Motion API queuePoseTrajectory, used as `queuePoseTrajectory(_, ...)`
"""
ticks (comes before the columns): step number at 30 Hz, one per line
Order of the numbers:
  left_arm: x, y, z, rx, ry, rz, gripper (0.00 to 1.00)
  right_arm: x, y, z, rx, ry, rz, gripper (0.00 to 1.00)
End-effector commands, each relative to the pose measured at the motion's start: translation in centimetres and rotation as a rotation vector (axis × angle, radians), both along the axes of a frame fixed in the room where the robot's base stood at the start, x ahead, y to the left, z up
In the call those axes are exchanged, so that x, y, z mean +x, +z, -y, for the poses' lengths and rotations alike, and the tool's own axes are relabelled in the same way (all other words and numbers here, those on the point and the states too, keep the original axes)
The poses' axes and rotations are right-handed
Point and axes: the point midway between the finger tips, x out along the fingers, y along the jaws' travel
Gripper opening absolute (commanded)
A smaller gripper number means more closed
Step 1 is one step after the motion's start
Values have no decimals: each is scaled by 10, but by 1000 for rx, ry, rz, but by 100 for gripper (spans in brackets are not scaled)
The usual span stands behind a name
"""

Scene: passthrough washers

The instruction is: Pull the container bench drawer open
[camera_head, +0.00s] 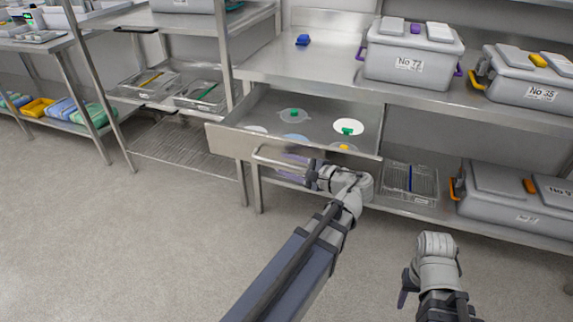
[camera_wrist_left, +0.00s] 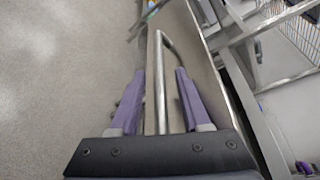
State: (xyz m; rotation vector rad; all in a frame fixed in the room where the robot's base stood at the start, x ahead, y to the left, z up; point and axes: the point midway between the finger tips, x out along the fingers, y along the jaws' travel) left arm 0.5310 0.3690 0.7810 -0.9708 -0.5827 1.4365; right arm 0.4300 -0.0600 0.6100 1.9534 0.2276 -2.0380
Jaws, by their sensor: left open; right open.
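The container bench drawer (camera_head: 222,139) is pulled partly out, and its inside shows. Its metal bar handle (camera_head: 264,160) runs along the drawer front; in the left wrist view the handle (camera_wrist_left: 160,100) lies between my two purple fingers. My left gripper (camera_head: 300,167) is at the handle, and in the wrist view its fingers (camera_wrist_left: 162,78) stand apart on both sides of the bar with gaps. My right gripper (camera_head: 408,285) is open and empty, low over the floor at the lower right, away from the bench.
Several round lids, one with a green knob (camera_head: 347,128), lie in the drawer. Grey bins No 72 (camera_head: 412,52) and No 35 (camera_head: 530,88) stand on the bench top near a blue item (camera_head: 303,40). The floor in front is clear.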

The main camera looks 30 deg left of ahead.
Motion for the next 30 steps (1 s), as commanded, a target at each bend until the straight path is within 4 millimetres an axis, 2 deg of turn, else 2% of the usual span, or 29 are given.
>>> queuePoseTrajectory(6, -3, 10, 35, 0, -5, 1, 47, 0, 10, 0, 2, 0, -1, 50)
queuePoseTrajectory(13, -6, 15, 63, 0, -2, -1, 47, 0, 15, 0, 2, -1, -1, 50)
queuePoseTrajectory(18, -7, 16, 70, 0, -1, 0, 47, 0, 16, 0, 2, -1, -1, 50)
queuePoseTrajectory(30, -7, 16, 70, -1, -1, 0, 47, 0, 15, 0, 2, -1, -1, 50)
